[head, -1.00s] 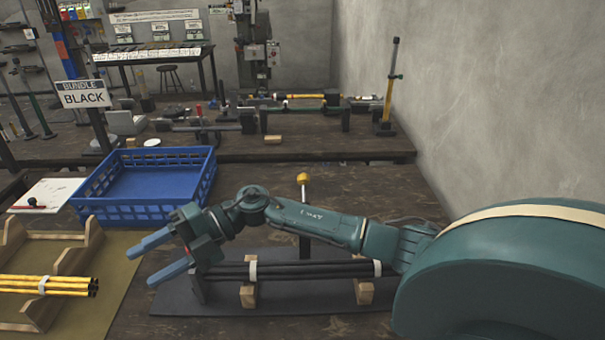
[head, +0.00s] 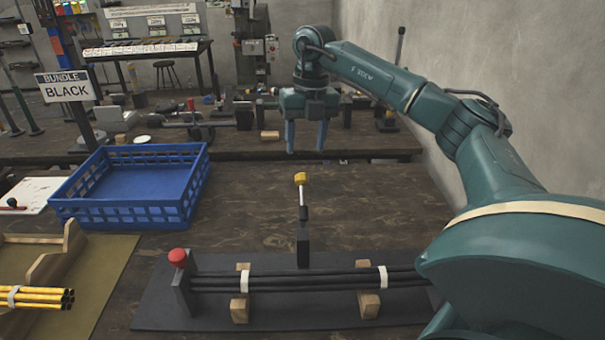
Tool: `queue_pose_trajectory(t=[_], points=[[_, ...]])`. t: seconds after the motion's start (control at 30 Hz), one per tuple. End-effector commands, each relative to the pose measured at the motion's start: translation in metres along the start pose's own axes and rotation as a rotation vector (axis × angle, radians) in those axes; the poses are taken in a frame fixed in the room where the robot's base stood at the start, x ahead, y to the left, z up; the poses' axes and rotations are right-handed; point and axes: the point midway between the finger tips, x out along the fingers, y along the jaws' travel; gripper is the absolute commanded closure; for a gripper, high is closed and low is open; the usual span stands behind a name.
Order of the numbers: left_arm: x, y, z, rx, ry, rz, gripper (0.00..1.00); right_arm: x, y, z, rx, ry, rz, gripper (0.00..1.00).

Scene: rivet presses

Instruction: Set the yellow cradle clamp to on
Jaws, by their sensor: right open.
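My left gripper is not in view.
The rods rest on wooden blocks (head: 369,304) on a dark base (head: 150,305). A red knob (head: 178,256) tops the left end plate. A blue crate (head: 190,203) and yellow rods (head: 40,297) lie left. The table right of the crate is bare.

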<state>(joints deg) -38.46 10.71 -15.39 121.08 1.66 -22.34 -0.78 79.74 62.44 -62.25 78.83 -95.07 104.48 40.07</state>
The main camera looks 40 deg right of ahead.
Motion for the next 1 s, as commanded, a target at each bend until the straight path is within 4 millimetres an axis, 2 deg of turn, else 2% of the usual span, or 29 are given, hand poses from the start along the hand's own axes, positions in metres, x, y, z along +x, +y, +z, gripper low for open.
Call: queue_pose_trajectory(t=[0.03,0.2,0.4,0.6,0.83,1.0], points=[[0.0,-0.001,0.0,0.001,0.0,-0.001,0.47,0.013,-0.001,-0.001,0.001,0.005,-0.003,0.49],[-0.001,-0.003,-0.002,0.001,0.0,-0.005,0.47,0.047,0.0,-0.001,-0.001,0.004,-0.001,0.49],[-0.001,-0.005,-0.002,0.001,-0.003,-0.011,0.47,0.076,0.001,0.0,-0.002,0.001,0.001,0.49],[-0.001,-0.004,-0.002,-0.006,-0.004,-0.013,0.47,0.087,0.001,0.0,-0.002,0.0,0.002,0.49],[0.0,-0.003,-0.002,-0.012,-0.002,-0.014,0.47,0.088,0.001,0.0,-0.002,0.0,0.002,0.49],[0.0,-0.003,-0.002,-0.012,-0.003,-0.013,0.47,0.088,0.001,0.0,-0.002,0.0,0.003,0.62]])
